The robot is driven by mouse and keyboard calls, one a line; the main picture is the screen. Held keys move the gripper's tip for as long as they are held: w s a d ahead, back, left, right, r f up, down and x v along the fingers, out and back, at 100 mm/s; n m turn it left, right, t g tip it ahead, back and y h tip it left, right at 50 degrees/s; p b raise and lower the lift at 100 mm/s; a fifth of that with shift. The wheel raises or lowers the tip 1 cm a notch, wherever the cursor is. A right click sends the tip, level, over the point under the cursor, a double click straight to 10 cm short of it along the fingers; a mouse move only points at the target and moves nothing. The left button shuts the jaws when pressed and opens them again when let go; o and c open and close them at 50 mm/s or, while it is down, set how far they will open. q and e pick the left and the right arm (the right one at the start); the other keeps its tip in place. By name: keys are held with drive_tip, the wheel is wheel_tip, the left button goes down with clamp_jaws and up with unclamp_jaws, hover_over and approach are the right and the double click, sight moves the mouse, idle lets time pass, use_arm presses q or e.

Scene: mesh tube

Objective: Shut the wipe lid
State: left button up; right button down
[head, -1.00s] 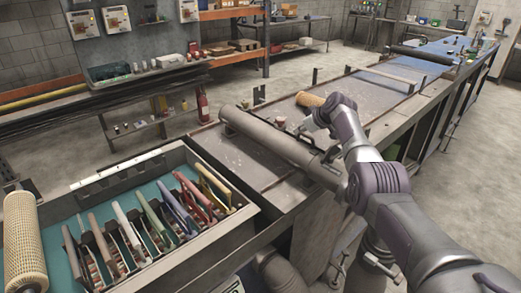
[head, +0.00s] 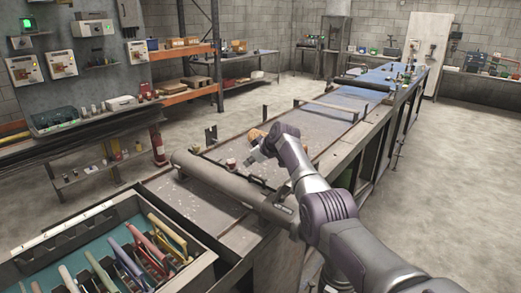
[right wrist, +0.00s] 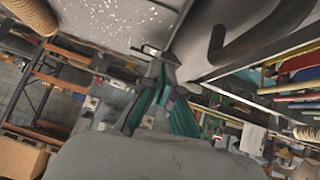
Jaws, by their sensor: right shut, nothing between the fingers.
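A small reddish can (head: 231,164) stands on the metal bench just behind the grey roller. It may be the wipe container, but it is too small to tell whether it has a lid or how that lid sits. My right gripper (head: 252,157) is over the bench, a little to the right of the can and apart from it. In the right wrist view my right gripper (right wrist: 163,66) shows its teal-padded fingers brought together at the tips, with nothing between them. The can is not clear in that view. My left gripper is out of view.
The long grey roller (head: 222,185) crosses the bench in front of the gripper. A tan mesh tube (head: 257,135) lies behind it, partly hidden by my arm. A bin with several coloured-handled tools (head: 205,255) stands front left. The bench surface (head: 240,125) further back is mostly clear.

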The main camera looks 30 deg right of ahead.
use_arm(q)
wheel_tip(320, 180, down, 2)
drive_tip(key=b, duration=0.2)
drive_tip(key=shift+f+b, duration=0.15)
drive_tip(key=shift+b, duration=0.2)
use_arm(e)
drive_tip(key=d+v, duration=0.1)
drive_tip(key=v, duration=0.9)
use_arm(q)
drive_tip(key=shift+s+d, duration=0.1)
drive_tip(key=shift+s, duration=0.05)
use_arm(e)
drive_tip(key=shift+f, duration=0.15)
